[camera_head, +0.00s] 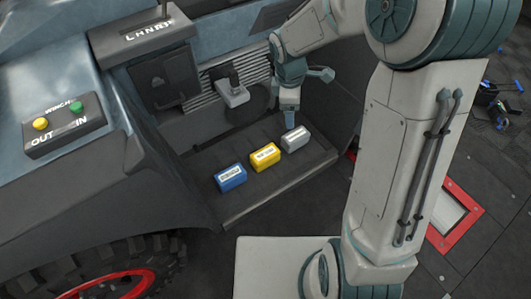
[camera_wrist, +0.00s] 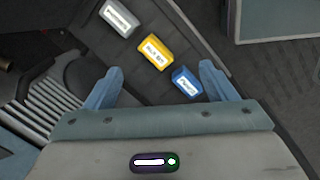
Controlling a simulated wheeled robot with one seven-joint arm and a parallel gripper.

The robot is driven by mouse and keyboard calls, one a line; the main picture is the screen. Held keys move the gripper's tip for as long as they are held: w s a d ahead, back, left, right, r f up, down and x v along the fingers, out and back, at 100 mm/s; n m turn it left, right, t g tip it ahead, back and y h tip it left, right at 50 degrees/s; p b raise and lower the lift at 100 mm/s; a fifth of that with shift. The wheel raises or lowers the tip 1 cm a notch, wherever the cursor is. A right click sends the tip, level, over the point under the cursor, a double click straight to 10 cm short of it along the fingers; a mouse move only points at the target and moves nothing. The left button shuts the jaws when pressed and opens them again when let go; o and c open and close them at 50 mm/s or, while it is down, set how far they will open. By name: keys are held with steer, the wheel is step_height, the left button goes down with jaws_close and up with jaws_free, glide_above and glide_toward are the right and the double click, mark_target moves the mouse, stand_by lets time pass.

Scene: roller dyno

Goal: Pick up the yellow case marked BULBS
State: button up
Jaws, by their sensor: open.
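The yellow case (camera_head: 265,157) sits on the dark step, between a grey case (camera_head: 296,138) and a blue case (camera_head: 231,177). Its white label is too small to read surely. In the wrist view the yellow case (camera_wrist: 155,50) lies just beyond the fingertips, roughly centred between them. My gripper (camera_head: 290,121) is above the far end of the step, close to the grey case in the head view. In the wrist view my gripper (camera_wrist: 158,70) is open and empty, its two blue fingers spread wide. The blue case (camera_wrist: 186,83) shows near the right finger.
The dark step (camera_head: 275,190) has bare room in front of the cases. A winch box (camera_head: 62,125) with yellow and green buttons stands at left. A large tyre (camera_head: 115,272) is at lower left.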

mark_target(265, 153)
steer(key=w+a+f+n+b, duration=0.2)
steer(key=f+b, duration=0.1)
steer(key=f, duration=0.6)
steer(key=w+a+f+n+b, duration=0.2)
steer(key=a+f+n+b, duration=0.1)
steer(key=f, duration=0.7)
steer(key=w+a+f+n+g+y+b, duration=0.1)
steer(key=a+f+n+b, duration=0.1)
steer(key=f, duration=0.7)
steer(key=shift+w+a+f+n+b, duration=0.3)
steer(key=shift+w+n+b, duration=0.15)
steer(key=shift+b, duration=0.75)
steer(key=shift+d+f+b, duration=0.15)
steer(key=shift+f+b, duration=0.6)
steer(key=shift+f, duration=0.7)
steer(key=shift+d+f+b, duration=0.15)
steer(key=shift+f+b, duration=0.55)
steer(key=shift+f, duration=0.75)
steer(key=shift+r, duration=0.1)
steer(key=shift+c, duration=0.4)
steer(key=c, duration=1.1)
steer(key=shift+r, duration=0.1)
steer(key=shift+c, duration=0.2)
